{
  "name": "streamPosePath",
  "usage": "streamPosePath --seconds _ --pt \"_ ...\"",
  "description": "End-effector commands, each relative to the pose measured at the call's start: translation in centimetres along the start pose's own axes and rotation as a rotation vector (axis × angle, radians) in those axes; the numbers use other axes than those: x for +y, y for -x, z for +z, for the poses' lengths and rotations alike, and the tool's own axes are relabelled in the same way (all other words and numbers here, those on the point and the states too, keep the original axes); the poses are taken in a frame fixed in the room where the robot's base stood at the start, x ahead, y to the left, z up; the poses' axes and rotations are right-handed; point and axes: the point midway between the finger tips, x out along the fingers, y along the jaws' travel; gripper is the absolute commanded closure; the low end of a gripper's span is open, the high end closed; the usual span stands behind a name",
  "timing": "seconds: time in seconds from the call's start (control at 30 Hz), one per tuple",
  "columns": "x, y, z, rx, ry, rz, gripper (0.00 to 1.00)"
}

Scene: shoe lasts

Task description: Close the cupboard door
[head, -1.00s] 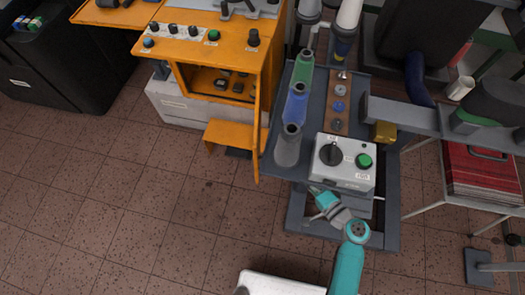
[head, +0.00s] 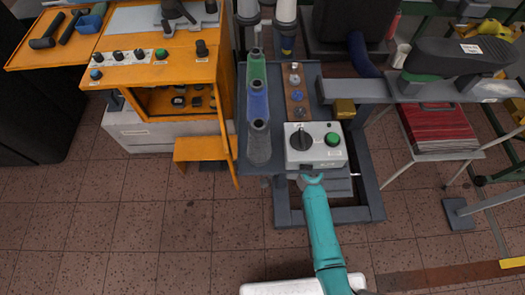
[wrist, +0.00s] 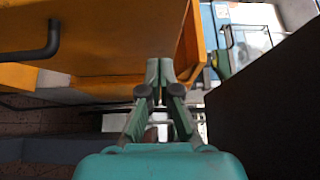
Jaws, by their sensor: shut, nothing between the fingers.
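The orange cupboard (head: 150,72) stands at the left in the head view, with small dark items inside its open front. Its door (head: 228,145) stands open, swung out towards me and seen nearly edge-on. In the wrist view a large orange panel (wrist: 110,50) with a black bar handle (wrist: 35,50) fills the upper left; it looks like the door's outer face. My gripper (wrist: 160,68) is shut and empty, its tips close in front of or below that panel; contact cannot be told. In the head view my teal arm reaches the grey control box, and the fingers are mostly hidden.
A dark trolley (head: 268,178) stands just right of the door, carrying green, blue and grey cylinders and the grey control box (head: 315,147). An orange ledge (head: 200,149) juts out below the cupboard opening. The tiled floor (head: 130,225) in front is clear. A red stack (head: 437,128) sits at right.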

Motion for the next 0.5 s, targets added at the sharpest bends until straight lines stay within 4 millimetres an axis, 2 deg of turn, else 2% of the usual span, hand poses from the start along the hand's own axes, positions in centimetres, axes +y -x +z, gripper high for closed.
streamPosePath --seconds 0.03,0.2,0.5 --pt "0.0 -1.0 0.1 -0.004 0.001 0.0 1.0" --pt "0.1 -2.4 1.9 -0.003 0.0 0.001 1.0" --pt "0.1 -3.5 2.9 0.0 0.0 0.001 1.0"
